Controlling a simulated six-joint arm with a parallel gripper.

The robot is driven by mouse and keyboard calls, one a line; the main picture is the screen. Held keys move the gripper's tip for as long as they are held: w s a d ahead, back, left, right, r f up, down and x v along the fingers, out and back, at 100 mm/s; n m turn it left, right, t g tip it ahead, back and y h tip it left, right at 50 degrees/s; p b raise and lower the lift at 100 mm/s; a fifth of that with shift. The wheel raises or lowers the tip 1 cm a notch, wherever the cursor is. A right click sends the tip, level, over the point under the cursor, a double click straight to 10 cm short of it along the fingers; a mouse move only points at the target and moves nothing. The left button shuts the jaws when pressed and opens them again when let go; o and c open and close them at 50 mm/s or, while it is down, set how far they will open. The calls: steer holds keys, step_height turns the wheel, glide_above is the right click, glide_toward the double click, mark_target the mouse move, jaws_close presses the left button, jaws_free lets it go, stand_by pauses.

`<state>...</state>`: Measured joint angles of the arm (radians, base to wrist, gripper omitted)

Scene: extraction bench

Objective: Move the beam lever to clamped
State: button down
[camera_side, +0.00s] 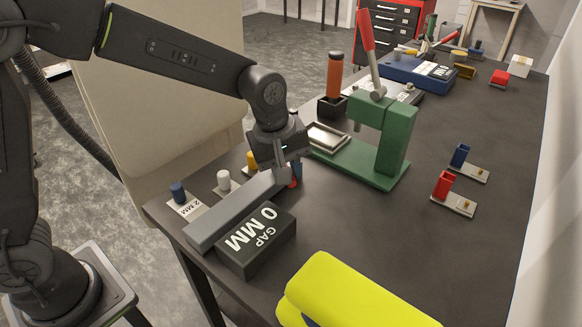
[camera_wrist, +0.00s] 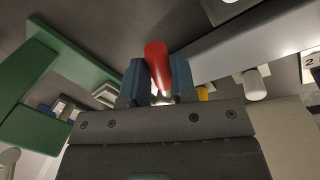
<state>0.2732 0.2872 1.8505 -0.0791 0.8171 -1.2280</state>
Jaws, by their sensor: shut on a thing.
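A long grey beam (camera_side: 235,212) lies at the near left of the bench, beside a black block marked "GAP 0 MM" (camera_side: 258,240). A red knob or handle (camera_side: 293,183) shows at the beam's far end, mostly hidden behind my gripper (camera_side: 290,172). In the wrist view the red handle (camera_wrist: 157,62) stands between the blue fingertips of my gripper (camera_wrist: 157,80), which is shut on it. The beam also shows there (camera_wrist: 255,42), running off to the upper right. The handle's lower end and its joint to the beam are hidden.
A green press (camera_side: 395,145) with a raised red-handled lever (camera_side: 366,35) stands behind. A yellow-green object (camera_side: 345,295) lies in front.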

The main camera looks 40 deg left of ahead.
steer(key=m, duration=0.1)
steer(key=s+a+m, duration=0.1)
steer(key=m, duration=0.1)
steer(key=shift+s+a+m+h, duration=0.2)
steer(key=shift+a+m+h, duration=0.1)
steer(key=shift+m, duration=0.1)
steer(key=m, duration=0.1)
steer(key=a+m, duration=0.1)
steer(key=shift+s+m+g, duration=0.35)
steer(key=shift+m+g, duration=0.05)
steer(key=shift+s+a+m+g, duration=0.15)
steer(key=shift+a+m, duration=0.3)
steer(key=shift+m, duration=0.4)
steer(key=shift+a+m+g, duration=0.2)
steer(key=shift+a+m, duration=0.25)
steer(key=shift+m, duration=0.35)
steer(key=shift+s+a+m+g, duration=0.15)
steer(key=shift+a+m, duration=0.3)
steer(key=shift+m, duration=0.4)
steer(key=shift+w, duration=0.1)
steer(key=c, duration=0.9)
jaws_free()
steer(key=a+r, duration=0.1)
steer(key=r, duration=0.8)
steer(key=a+r, duration=0.1)
steer(key=r, duration=0.3)
steer(key=shift+a+r, duration=0.3)
steer(key=shift+a, duration=0.05)
